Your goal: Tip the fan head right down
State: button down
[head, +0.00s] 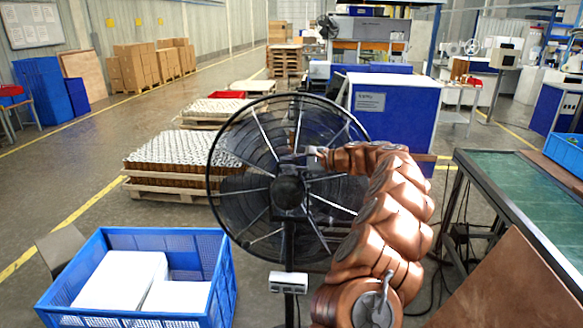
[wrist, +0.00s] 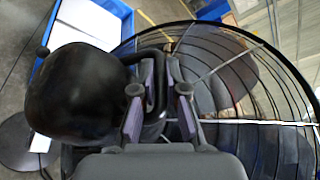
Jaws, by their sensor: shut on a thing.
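The fan head is a large round black wire cage (head: 238,125) with pale spokes and a dark motor housing (head: 287,192) at its middle. It stands roughly upright on a dark pole (head: 290,245). My gripper (head: 308,160) reaches in from the right, at the near side of the cage just above the motor housing. In the wrist view my gripper (wrist: 160,90) has its two fingers closed around a black curved handle on the fan head (wrist: 158,72). The rounded black motor housing (wrist: 80,92) is left of the fingers, and the cage (wrist: 235,80) spreads to the right.
A blue crate (head: 226,280) with white boxes stands at the lower left. A white control box (head: 288,282) is on the fan's pole. A green-topped table (head: 530,190) stands at right. Pallets of goods (head: 160,192) and a blue-and-white cabinet (head: 395,110) are behind the fan.

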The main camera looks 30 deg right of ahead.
jog(key=shift+w+d+r, duration=0.1)
jog(key=shift+w, duration=0.2)
jog(key=c, duration=1.2)
grip_release()
jog(key=shift+w, duration=0.15)
jog(key=v, duration=1.2)
